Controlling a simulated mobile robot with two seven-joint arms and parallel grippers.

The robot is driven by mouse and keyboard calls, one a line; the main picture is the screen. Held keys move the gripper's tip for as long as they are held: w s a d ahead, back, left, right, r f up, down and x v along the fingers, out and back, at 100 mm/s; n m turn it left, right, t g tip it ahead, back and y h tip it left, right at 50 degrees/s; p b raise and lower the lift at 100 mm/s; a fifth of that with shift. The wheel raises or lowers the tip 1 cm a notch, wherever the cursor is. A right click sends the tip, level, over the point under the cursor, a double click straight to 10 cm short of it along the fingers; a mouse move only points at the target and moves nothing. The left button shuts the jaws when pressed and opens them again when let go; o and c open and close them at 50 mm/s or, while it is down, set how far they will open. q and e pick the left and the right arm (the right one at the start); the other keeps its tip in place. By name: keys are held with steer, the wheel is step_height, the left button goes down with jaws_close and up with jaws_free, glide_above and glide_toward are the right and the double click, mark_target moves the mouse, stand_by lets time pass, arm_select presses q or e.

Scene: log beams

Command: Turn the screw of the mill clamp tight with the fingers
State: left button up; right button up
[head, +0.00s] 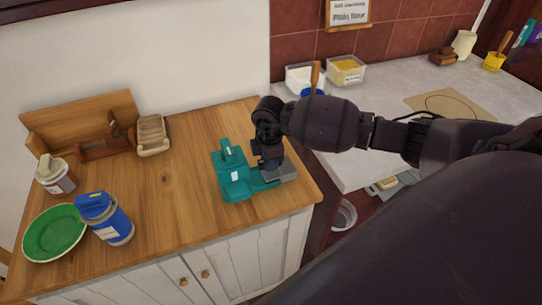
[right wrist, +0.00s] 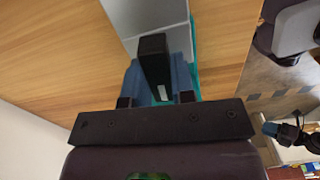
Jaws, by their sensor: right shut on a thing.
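The teal mill clamp (head: 232,182) stands on the wooden counter near its right end, with a pale tag on its side. A grey block (head: 284,173) sits at its right side; a grey surface (right wrist: 150,12) also shows in the right wrist view. My right gripper (head: 268,162) is at the clamp's right part, pointing down. In the right wrist view its blue fingers (right wrist: 157,82) are shut on a dark upright piece (right wrist: 154,62), seemingly the clamp's screw. The screw's thread is hidden. A dark shape with a blue tip (right wrist: 280,131), perhaps my left gripper, shows at the right edge; its state is unclear.
The wood left of the clamp is clear.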

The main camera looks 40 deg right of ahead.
steer(key=m+p, duration=0.3)
steer(key=m, duration=0.1)
steer(key=shift+r+p, duration=0.2)
steer(key=shift+p, duration=0.1)
steer(key=o, duration=0.6)
steer(key=shift+f+m, duration=0.15)
steer(key=shift+m, duration=0.15)
steer(key=o, duration=0.4)
arm_select(q)
step_height(320, 180, up, 4)
steer(key=shift+w, duration=0.1)
steer(key=shift+r, duration=0.15)
